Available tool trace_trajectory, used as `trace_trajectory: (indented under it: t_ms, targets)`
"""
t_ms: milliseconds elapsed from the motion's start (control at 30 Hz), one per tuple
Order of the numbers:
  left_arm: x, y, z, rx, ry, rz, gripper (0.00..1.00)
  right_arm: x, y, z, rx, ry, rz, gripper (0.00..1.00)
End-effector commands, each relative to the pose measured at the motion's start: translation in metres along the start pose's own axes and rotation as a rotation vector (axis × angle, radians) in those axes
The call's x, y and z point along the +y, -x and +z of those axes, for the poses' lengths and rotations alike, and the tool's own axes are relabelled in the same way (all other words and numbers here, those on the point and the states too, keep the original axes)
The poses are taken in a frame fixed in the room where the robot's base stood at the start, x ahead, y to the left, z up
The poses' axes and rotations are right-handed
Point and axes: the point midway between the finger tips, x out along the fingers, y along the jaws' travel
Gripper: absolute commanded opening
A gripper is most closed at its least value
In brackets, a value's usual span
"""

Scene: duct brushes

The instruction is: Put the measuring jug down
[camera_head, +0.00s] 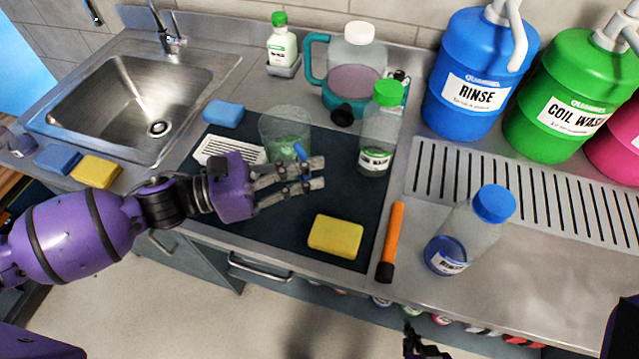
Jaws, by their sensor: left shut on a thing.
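The clear measuring jug (283,124) with a little green liquid at its bottom is upright over the dark mat (345,200). Its blue handle (301,151) faces my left gripper (318,174), which is shut on it. The gripper's fingers and palm hide part of the jug's lower side, so I cannot tell whether its base touches the mat. My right gripper (424,345) shows only partly at the bottom edge, low in front of the counter, and its opening is unclear.
A green-capped bottle (380,130) stands right of the jug. A yellow sponge (335,237) lies at the mat's front and a white slotted piece (228,150) left of the jug. A blue sponge (223,113), orange-handled tool (391,242) and blue-capped bottle (468,230) surround the mat.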

Motion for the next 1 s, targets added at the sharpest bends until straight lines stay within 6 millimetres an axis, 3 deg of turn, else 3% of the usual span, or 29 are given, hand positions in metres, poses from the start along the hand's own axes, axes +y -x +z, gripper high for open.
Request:
trace_trajectory:
  t_ms: [333,533,967,1000]
  targets:
    - [-0.002,-0.024,-0.026,-0.004,-0.002,-0.002,0.0,0.0,0.003,0.006,-0.012,-0.002,0.0,0.0]
    - [-0.001,-0.024,-0.054,-0.002,-0.001,0.0,0.0,-0.001,0.003,0.006,-0.012,-0.002,0.0,0.0]
    - [-0.001,-0.024,-0.061,-0.003,-0.001,-0.001,0.0,-0.001,0.001,0.004,-0.006,0.0,-0.001,0.0]
    - [-0.001,-0.024,-0.062,-0.001,0.0,0.0,0.1,-0.001,0.001,0.004,-0.005,0.0,-0.001,0.0]
